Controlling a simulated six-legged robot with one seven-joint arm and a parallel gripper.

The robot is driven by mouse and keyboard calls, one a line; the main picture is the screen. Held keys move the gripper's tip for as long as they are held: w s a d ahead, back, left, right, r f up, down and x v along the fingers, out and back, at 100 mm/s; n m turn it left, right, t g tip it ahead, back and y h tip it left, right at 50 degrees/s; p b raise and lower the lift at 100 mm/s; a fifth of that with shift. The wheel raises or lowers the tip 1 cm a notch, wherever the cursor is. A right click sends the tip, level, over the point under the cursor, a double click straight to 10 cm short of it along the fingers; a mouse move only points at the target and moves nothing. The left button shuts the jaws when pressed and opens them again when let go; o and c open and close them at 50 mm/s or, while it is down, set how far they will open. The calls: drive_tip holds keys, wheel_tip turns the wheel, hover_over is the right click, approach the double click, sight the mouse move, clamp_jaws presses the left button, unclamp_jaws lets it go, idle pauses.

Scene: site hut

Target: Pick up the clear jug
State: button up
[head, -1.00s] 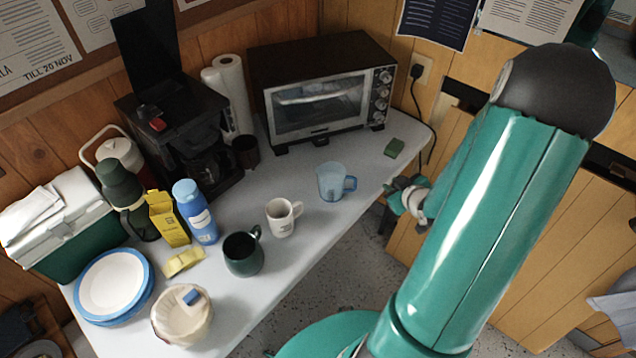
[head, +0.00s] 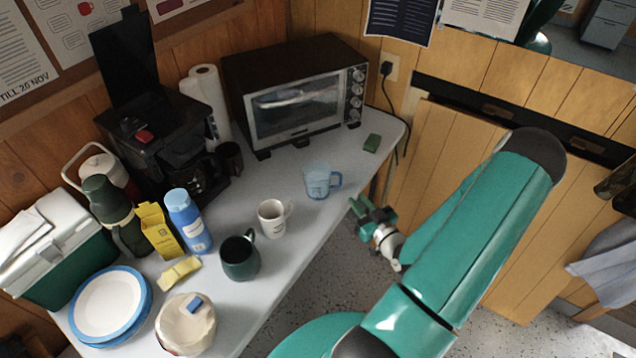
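The clear jug (head: 317,180) is a bluish see-through cup with a blue handle on its right side. It stands upright near the front right edge of the white table (head: 300,228). My gripper (head: 360,207) is off the table's front edge, to the right of the jug and a little lower in the picture. Its green fingers point toward the jug and are spread apart with nothing between them. It does not touch the jug.
A white mug (head: 270,218) and a dark green mug (head: 239,257) stand left of the jug. A toaster oven (head: 295,100) is behind it, and a green sponge (head: 372,143) lies at the back right. The table between jug and sponge is clear.

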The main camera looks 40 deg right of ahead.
sight(323, 181)
drive_tip(key=w, duration=0.8)
drive_tip(key=shift+w+d+r, duration=0.15)
drive_tip(key=shift+d+r, duration=0.05)
drive_tip(key=shift+d, duration=0.15)
drive_tip(key=shift+c, duration=0.2)
clamp_jaws()
